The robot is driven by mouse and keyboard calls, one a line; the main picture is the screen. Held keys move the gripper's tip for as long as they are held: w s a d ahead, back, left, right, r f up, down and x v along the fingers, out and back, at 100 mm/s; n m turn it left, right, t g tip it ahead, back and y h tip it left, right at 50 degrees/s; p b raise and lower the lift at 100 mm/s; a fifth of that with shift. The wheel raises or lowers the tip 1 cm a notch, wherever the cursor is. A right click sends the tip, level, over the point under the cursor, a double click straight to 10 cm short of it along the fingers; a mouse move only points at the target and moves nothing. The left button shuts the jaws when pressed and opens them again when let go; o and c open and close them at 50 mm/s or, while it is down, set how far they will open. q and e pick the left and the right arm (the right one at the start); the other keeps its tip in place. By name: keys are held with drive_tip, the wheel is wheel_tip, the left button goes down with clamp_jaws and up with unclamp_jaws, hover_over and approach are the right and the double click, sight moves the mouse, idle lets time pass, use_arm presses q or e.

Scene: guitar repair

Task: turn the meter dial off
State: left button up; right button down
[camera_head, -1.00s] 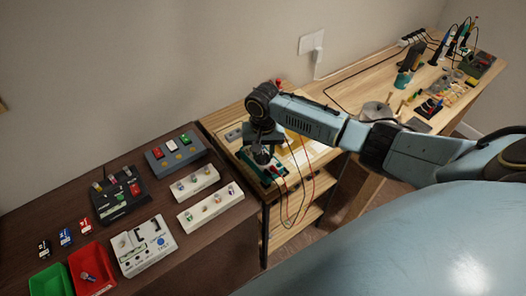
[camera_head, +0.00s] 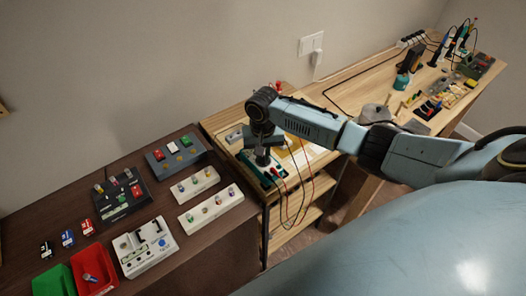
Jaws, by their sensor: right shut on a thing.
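The meter (camera_head: 272,176) is a dark green device lying on the light wood bench, with red and black leads hanging from its right side over the bench edge. My right gripper (camera_head: 262,158) points down over the meter and is shut. It hides the dial and most of the meter's face, so the dial's setting cannot be read. My left gripper is not in view.
A dark brown table (camera_head: 60,208) at the left holds switch boxes, white strips with knobs, a white panel (camera_head: 146,247) and red and green bins. The bench (camera_head: 350,85) carries tools further right. A wall stands behind.

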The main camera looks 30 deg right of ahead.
sight(263, 158)
drive_tip(key=n+p, duration=0.2)
drive_tip(key=shift+r+n, duration=0.15)
drive_tip(key=shift+n, duration=0.25)
drive_tip(key=shift+n+p, duration=1.05)
drive_tip(key=shift+n, duration=0.45)
drive_tip(key=c, duration=1.5)
unclamp_jaws()
wheel_tip(263, 158, up, 13)
drive_tip(key=shift+r, duration=0.1)
